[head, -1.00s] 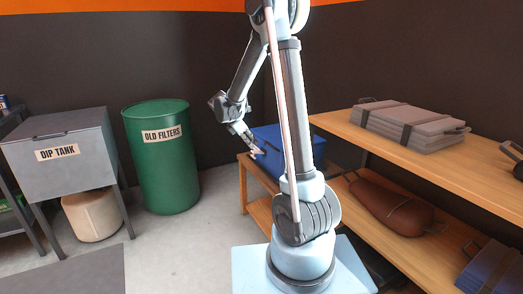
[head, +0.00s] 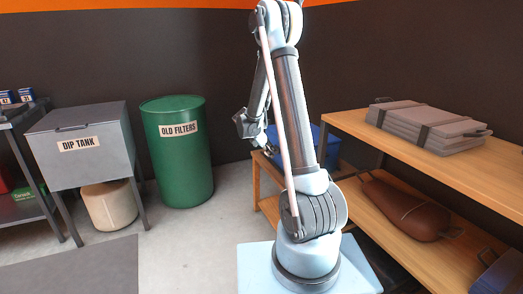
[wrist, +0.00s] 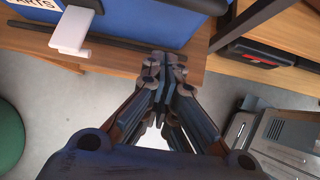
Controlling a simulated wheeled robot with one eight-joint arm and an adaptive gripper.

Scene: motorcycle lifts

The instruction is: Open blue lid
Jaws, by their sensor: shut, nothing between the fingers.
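The blue box (head: 328,143) stands on a low wooden table behind my arm in the head view, and my arm hides part of it. In the wrist view the blue box (wrist: 140,22) is at the top, with a white latch or handle (wrist: 72,32) on its front and a partial label ending in "ARTS". The lid's state cannot be made out. My gripper (wrist: 162,60) is shut and empty, its fingertips just in front of the table edge, right of the white piece and apart from it.
A wooden shelf (head: 440,142) with grey cases (head: 425,125) and a brown bag (head: 408,208) stands at the right. A green drum (head: 178,165) and a grey dip tank (head: 80,150) stand at the left. The floor between is clear.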

